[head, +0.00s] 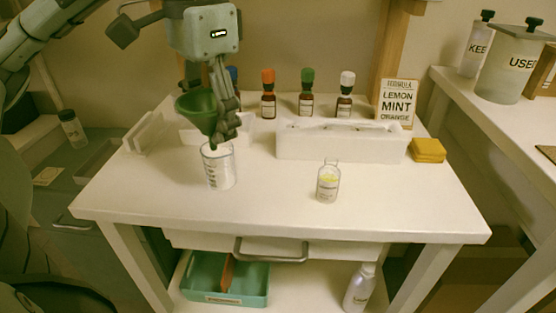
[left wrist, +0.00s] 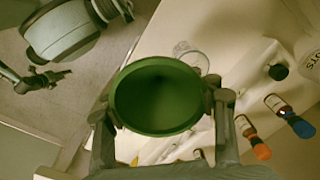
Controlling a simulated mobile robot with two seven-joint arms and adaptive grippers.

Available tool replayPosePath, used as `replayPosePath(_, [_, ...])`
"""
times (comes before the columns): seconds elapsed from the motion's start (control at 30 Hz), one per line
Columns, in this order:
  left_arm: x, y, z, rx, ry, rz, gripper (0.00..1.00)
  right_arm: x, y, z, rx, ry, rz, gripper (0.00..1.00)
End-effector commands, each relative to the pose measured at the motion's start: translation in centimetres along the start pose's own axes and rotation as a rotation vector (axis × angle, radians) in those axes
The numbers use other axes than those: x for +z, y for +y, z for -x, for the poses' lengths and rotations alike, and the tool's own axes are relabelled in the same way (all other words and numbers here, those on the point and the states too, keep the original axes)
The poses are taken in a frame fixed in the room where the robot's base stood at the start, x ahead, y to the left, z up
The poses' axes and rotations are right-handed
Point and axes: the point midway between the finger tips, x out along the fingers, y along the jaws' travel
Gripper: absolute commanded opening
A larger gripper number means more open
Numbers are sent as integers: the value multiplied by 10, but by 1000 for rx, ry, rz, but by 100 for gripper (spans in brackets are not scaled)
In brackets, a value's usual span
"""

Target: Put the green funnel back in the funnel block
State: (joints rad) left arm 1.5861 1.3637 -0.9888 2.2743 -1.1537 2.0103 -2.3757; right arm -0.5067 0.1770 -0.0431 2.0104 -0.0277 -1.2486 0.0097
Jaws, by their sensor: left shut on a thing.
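The green funnel (head: 197,108) is held by my left gripper (head: 224,128), above the left part of the white table. In the left wrist view the funnel's wide mouth (left wrist: 157,97) faces the camera, between the two fingers of my left gripper (left wrist: 160,105). In the head view its narrow end points down, close above the glass beaker (head: 218,172). A low white block (head: 189,137) stands behind the funnel and beaker, partly hidden by them; it looks like the funnel block, but its top is hard to make out. My right gripper is not in view.
Bottles with orange (head: 268,98), green (head: 306,98) and white caps (head: 346,98) stand at the back. A long white rack (head: 340,145), a small jar (head: 328,185), a yellow sponge (head: 428,150) and a sign (head: 397,102) are to the right. The table front is clear.

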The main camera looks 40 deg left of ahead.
Motion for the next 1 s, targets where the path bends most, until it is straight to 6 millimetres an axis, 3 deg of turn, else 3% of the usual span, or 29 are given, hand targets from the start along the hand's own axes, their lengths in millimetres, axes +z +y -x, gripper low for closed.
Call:
replayPosePath(0.2, [-46, 3, -32, 3, -5, -3, 32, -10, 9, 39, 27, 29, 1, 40])
replayPosePath(0.3, [-67, 4, -42, 3, -5, -2, 32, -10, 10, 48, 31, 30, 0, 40])
replayPosePath(0.5, [-99, 5, -60, 2, -3, -1, 32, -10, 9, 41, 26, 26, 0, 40])
replayPosePath(0.67, [-107, 5, -68, 0, -2, 1, 32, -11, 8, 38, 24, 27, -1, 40])
replayPosePath(0.9, [-106, 4, -101, -1, -3, 2, 32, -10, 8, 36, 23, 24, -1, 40])
replayPosePath(1.0, [-107, 4, -106, 0, -1, 1, 32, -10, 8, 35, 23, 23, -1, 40])
